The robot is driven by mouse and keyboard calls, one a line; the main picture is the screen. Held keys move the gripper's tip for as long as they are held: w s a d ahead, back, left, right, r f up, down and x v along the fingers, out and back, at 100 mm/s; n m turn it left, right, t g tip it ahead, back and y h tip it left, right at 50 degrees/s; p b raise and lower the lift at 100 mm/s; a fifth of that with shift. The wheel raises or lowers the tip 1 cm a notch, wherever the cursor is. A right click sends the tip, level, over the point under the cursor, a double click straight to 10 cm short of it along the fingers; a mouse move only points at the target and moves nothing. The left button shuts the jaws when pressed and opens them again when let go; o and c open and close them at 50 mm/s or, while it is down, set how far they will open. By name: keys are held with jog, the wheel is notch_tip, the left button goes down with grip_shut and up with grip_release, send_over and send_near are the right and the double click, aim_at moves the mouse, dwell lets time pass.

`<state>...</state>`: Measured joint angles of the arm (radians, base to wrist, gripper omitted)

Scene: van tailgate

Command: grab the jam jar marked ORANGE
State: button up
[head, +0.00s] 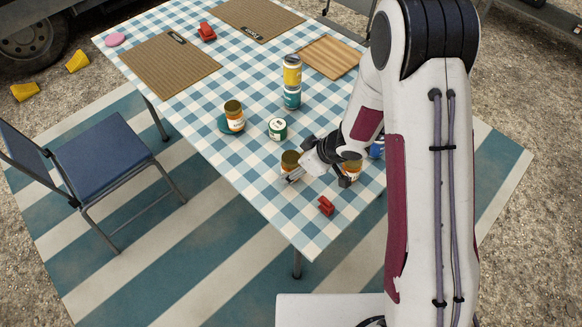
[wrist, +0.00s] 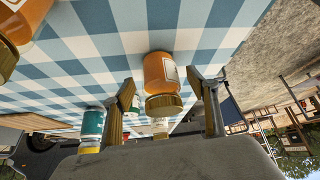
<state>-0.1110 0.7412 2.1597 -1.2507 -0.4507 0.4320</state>
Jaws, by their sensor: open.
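Several jam jars with gold lids and pale labels stand on the checked table; the label words are too small to read. One orange-filled jar (head: 290,161) stands just beyond my gripper (head: 319,178). In the wrist view, an orange jar (wrist: 164,72) shows in the gap between the open fingers of my gripper (wrist: 165,88), with no visible contact. A second jar (head: 352,168) stands to the right, partly hidden by a finger. A third jar (head: 234,116) stands farther left. Another jar (wrist: 22,22) is cut off at the wrist view's upper left.
A green tin (head: 278,129) stands nearby, behind it a yellow can (head: 292,70) on a teal one (head: 292,98). A red item (head: 326,206) lies near the table's front edge. A blue item (head: 376,148) is partly hidden by my arm. The front left table area is clear.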

jog(key=shift+x, duration=1.3)
jog(key=c, duration=1.4)
